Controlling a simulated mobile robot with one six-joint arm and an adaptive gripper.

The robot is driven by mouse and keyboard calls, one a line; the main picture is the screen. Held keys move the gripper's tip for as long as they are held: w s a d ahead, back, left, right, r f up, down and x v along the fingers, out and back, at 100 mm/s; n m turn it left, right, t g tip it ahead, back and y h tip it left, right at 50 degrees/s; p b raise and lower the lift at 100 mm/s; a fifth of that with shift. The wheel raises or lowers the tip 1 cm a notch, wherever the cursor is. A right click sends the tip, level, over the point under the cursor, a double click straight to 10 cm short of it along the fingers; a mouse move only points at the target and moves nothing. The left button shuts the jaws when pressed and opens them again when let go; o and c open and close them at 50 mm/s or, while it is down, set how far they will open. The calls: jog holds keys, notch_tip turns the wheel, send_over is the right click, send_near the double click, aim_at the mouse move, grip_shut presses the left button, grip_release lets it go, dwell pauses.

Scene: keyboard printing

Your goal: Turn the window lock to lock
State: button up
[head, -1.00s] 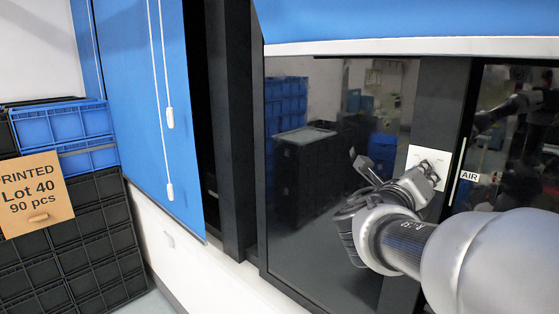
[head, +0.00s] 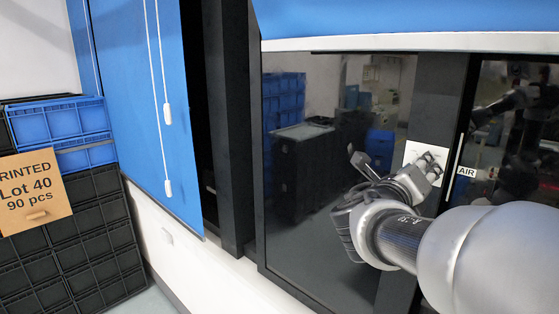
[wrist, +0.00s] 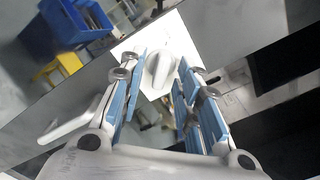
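The window lock is a pale, elongated knob (wrist: 160,68) on a white square plate (wrist: 178,32) in the wrist view. In the head view, the plate (head: 413,150) is on the dark upright frame between two glass panes; my gripper hides most of the knob. My gripper (wrist: 160,78) is open, with its two blue-padded fingers on either side of the knob. Narrow gaps seem to show between the pads and the knob; I cannot tell whether either pad touches it. In the head view, my gripper (head: 430,165) is close to the plate.
A label reading AIR (head: 466,171) is right of the plate. A blue blind (head: 405,20) hangs above the glass. Black and blue crates (head: 65,215) with a PRINTED Lot 40 card (head: 35,190) are stacked at the far left, away from my arm.

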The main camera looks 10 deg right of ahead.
jog(key=v, duration=1.2)
jog(key=s+f+m+g+y+b, duration=0.2)
jog(key=s+f+m+b, duration=0.3)
jog(key=f, duration=0.5)
jog(key=s+f+m+g+y+b, duration=0.2)
jog(key=s+f+m+b, duration=0.4)
jog(key=f, duration=0.5)
jog(key=s+f+m+g+y+b, duration=0.2)
jog(key=f+m+b, duration=0.4)
jog(key=f, duration=0.4)
jog(key=s+a+f+m+y+b, duration=0.2)
jog(key=a+f+m+y+b, duration=0.2)
jog(key=f+m, duration=0.4)
jog(key=s+a+f+m+y+b, duration=0.3)
jog(key=a+f+m+b, duration=0.4)
jog(key=f, duration=0.4)
jog(key=shift+a+m+y, duration=0.4)
jog(key=shift+a+m, duration=0.2)
jog(key=shift+m, duration=0.4)
jog(key=shift+f, duration=0.1)
